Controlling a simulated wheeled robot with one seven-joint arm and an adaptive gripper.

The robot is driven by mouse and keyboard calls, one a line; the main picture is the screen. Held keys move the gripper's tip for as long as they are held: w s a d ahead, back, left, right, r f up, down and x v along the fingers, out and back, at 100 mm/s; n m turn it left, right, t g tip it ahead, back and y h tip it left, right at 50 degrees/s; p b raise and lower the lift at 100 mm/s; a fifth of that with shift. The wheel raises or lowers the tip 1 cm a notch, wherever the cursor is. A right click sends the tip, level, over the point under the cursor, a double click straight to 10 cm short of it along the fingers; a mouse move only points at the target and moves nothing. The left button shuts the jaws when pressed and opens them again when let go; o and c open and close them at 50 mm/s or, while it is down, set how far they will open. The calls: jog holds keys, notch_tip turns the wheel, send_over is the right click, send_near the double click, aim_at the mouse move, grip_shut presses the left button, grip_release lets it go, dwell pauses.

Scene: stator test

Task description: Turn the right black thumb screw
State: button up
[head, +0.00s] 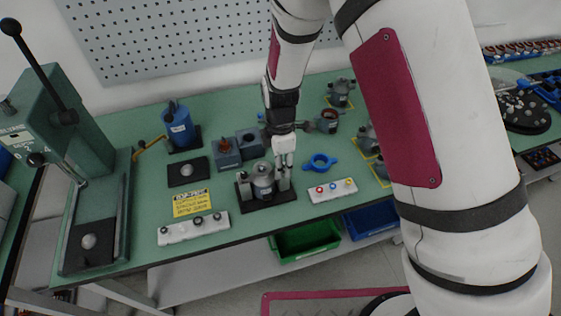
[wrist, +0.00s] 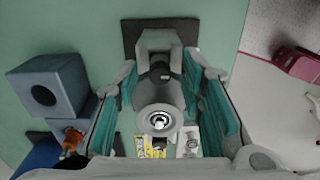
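The grey test fixture (head: 263,182) stands on a black base plate (head: 262,204) near the front edge of the bench, with a metal cylinder between grey posts. My gripper (head: 285,162) points down at the fixture's right post. In the wrist view my gripper (wrist: 161,68) is open, its teal-lined fingers on either side of a grey bracket (wrist: 158,39) and the round metal cylinder (wrist: 157,101). A small black part (wrist: 160,70) shows between bracket and cylinder, apparently the right thumb screw. I cannot tell whether the fingers touch it. The left thumb screw is not clear.
Blue-grey blocks (head: 228,152) stand left of the fixture. A yellow note (head: 192,203) and a white strip with knobs (head: 193,229) lie to the left. A blue ring (head: 320,162) and a white button strip (head: 332,190) lie to the right. Bins (head: 306,240) hang below the front edge.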

grip_shut()
jog(key=shift+m, duration=0.8)
grip_release()
jog(key=shift+r, duration=0.15)
notch_tip(320, 180, up, 12)
dwell(0.4)
